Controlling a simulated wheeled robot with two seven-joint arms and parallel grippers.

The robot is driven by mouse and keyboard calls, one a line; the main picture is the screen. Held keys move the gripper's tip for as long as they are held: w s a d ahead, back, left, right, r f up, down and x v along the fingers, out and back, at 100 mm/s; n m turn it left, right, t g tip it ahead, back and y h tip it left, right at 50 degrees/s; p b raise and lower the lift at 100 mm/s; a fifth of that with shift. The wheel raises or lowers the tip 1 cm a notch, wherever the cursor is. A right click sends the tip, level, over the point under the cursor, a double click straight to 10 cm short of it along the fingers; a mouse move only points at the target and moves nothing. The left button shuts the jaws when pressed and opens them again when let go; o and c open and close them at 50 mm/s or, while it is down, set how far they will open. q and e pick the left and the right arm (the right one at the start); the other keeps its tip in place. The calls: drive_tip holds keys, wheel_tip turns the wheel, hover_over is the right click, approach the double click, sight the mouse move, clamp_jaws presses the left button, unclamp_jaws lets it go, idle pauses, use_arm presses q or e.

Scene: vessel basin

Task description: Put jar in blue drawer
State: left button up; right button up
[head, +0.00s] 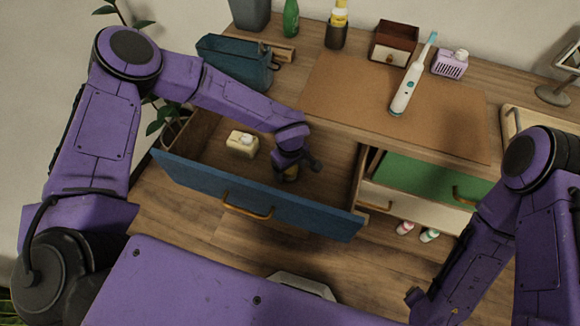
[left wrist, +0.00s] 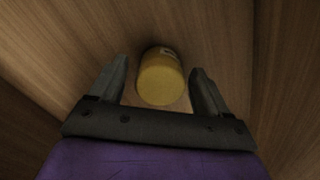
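The blue drawer (head: 200,182) is pulled open below the desk top. My left gripper (head: 289,172) reaches down inside it. The jar (left wrist: 161,78) is a yellow cylinder between the fingers of my left gripper (left wrist: 157,92), with a gap on each side. The fingers are open. In the head view the jar (head: 290,174) is mostly hidden under the gripper and appears to be in the drawer. My right arm is at the lower right; its fingers are not clearly seen.
On the desk stand an electric toothbrush (head: 405,92), a small brown box (head: 394,42) and a purple basket (head: 450,65).

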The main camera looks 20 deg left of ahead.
use_arm(q)
wheel_tip(320, 180, up, 12)
drive_tip(key=shift+r, duration=0.2)
idle(0.4)
